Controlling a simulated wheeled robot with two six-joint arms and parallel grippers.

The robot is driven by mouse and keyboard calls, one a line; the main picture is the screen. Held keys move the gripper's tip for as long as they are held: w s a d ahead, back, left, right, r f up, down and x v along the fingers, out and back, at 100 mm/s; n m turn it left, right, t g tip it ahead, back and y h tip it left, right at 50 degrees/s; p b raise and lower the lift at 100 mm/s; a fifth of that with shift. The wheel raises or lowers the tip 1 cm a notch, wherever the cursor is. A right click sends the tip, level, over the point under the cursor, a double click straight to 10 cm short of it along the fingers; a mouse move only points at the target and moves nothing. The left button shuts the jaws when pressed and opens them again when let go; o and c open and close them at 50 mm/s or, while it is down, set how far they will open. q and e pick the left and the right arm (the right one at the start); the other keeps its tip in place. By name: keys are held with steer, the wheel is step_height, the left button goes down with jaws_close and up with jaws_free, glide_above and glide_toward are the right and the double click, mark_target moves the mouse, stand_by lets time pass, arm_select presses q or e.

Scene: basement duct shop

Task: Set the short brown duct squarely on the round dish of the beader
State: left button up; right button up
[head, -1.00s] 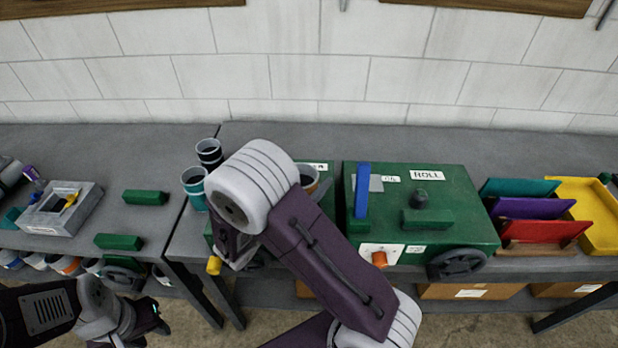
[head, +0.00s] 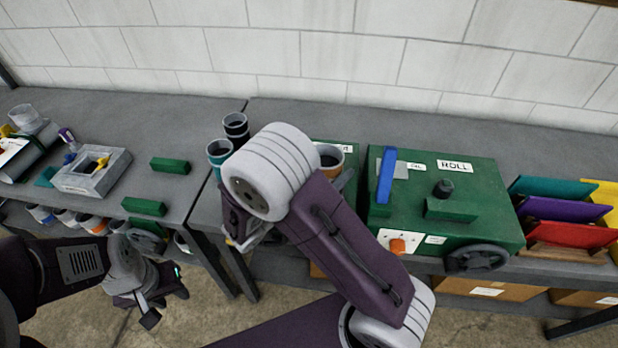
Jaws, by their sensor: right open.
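A short brown round duct (head: 330,153) shows its open rim just right of my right wrist, by a green machine (head: 345,145) that my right arm mostly covers. This may be the beader; its round dish is hidden, so I cannot tell what the duct rests on. My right gripper (head: 238,235) is open, at the machine's left front, largely hidden under my wrist. I see nothing between its fingers. My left gripper (head: 165,305) hangs low in front of the left bench, fingers apart and empty.
Teal (head: 219,152) and dark (head: 236,127) cups stand left of my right wrist. A green ROLL machine (head: 470,195) stands right, beside colored panels (head: 560,210). The bench's back strip is clear.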

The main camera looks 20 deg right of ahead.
steer(key=b+v, duration=0.1)
steer(key=v, duration=0.8)
steer(key=shift+f, duration=0.1)
